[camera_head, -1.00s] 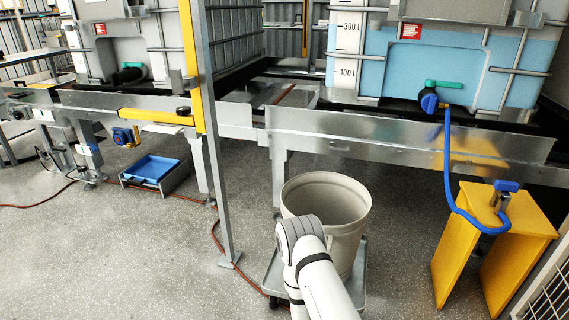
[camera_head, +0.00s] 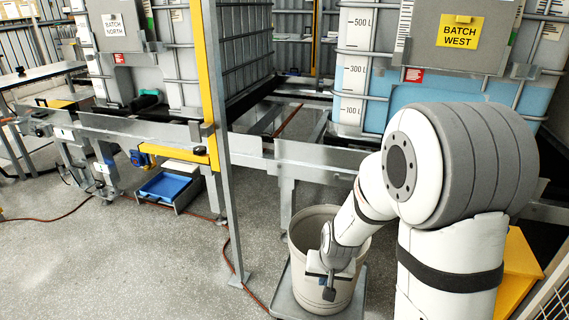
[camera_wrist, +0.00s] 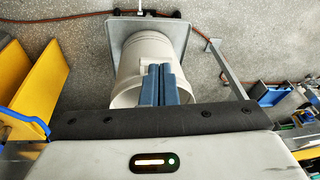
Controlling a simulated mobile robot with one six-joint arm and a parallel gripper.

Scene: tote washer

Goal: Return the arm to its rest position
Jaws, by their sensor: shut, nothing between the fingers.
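My gripper (camera_head: 329,287) hangs at the end of my bent arm, in front of the beige bin in the head view. In the wrist view, my gripper (camera_wrist: 161,70) shows its two blue-grey fingers side by side and closed, with nothing between them. Behind them is the round beige bin (camera_head: 298,240), which also shows in the wrist view (camera_wrist: 128,70). My upper arm fills the right part of the head view and hides much behind it.
The bin stands on a grey wheeled dolly (camera_head: 290,300). A yellow stand (camera_head: 522,262) is at right, partly hidden by my arm. A grey post (camera_head: 228,200) stands left of the bin. Open floor (camera_head: 120,270) lies left.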

